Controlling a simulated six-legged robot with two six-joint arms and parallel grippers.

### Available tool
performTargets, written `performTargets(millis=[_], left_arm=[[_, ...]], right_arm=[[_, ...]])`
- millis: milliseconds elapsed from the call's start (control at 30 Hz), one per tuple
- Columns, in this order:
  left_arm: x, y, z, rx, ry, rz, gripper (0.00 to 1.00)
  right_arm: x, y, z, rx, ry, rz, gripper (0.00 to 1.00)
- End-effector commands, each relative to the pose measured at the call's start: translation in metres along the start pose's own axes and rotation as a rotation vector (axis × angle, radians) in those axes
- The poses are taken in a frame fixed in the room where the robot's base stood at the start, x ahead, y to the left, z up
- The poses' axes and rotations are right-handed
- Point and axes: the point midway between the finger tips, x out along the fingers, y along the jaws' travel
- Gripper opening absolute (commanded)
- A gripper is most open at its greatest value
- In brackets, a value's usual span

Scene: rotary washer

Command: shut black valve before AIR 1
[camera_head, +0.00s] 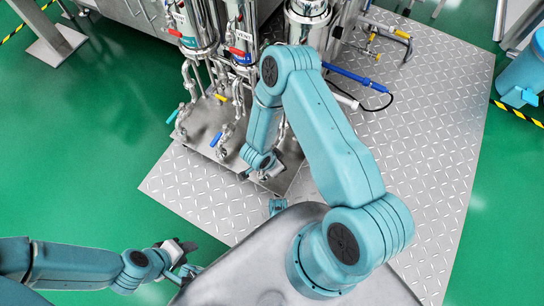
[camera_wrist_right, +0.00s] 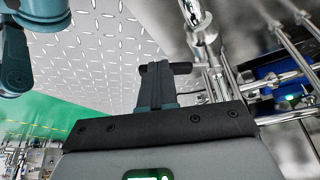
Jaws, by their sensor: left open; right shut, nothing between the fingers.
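My left gripper (camera_head: 187,268) is open and empty at the lower left, beside my body and well apart from the pipework. My right arm bends over the steel base of the machine, and its small gripper (camera_head: 272,172) points down near the front of the piping. I cannot make out a black valve or an AIR 1 label for certain. My right arm hides part of the pipework.
Steel filter housings (camera_head: 195,25) stand at the back with red handles (camera_head: 237,52). Low valves carry a yellow handle (camera_head: 221,98) and a blue handle (camera_head: 214,138). A blue-handled pipe (camera_head: 355,77) lies to the right. The diamond-plate floor (camera_head: 440,130) is clear at right.

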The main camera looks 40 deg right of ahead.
Motion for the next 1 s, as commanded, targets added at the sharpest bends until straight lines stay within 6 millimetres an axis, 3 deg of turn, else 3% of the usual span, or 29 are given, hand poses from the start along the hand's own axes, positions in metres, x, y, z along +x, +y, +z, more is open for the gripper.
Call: performTargets(millis=[433,1000], left_arm=[[-0.002,0.001,0.000,0.000,0.000,0.000,0.43],[-0.002,0.001,0.000,0.000,0.000,0.000,0.43]], right_arm=[[0.008,0.006,-0.018,-0.249,0.001,-0.101,0.00],[0.011,0.008,-0.027,-0.247,0.001,-0.100,0.00]])
